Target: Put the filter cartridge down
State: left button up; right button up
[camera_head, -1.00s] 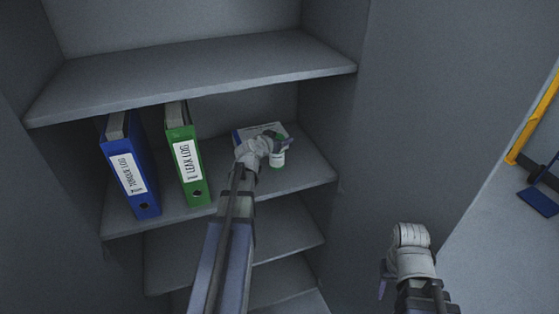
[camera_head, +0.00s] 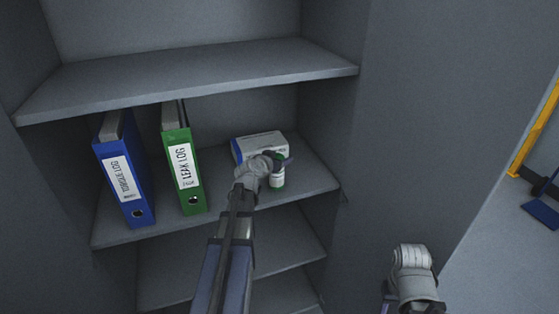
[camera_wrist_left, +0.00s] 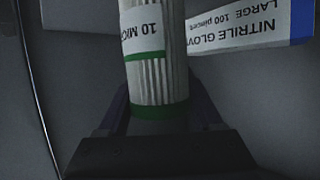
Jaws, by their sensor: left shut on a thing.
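The filter cartridge (camera_head: 278,181) is a small white cylinder with green bands, upright on or just above the middle shelf (camera_head: 222,221), to the right of the green binder. I cannot tell whether its base touches the shelf. In the left wrist view the cartridge (camera_wrist_left: 157,80) shows white pleats, green rings and a label reading "10 MIC". My left gripper (camera_head: 274,163) is shut on the cartridge; the hand partly hides it in the head view. My right gripper (camera_head: 412,262) is at the lower right, away from the shelves; its jaws are not clear.
A white and blue nitrile glove box (camera_head: 262,144) stands right behind the cartridge; it also shows in the left wrist view (camera_wrist_left: 240,27). A green binder (camera_head: 184,170) and a blue binder (camera_head: 124,180) stand to the left. An upper shelf (camera_head: 190,77) hangs above. The cabinet's side wall is at the right.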

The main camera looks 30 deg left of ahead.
pick_arm(q)
jog(key=shift+f, duration=0.2)
jog(key=o, duration=1.5)
jog(key=shift+r, duration=0.1)
jog(key=shift+r, duration=0.1)
jog(key=p+v, duration=0.4)
jog(key=v, duration=0.8)
jog(key=shift+p, duration=0.35)
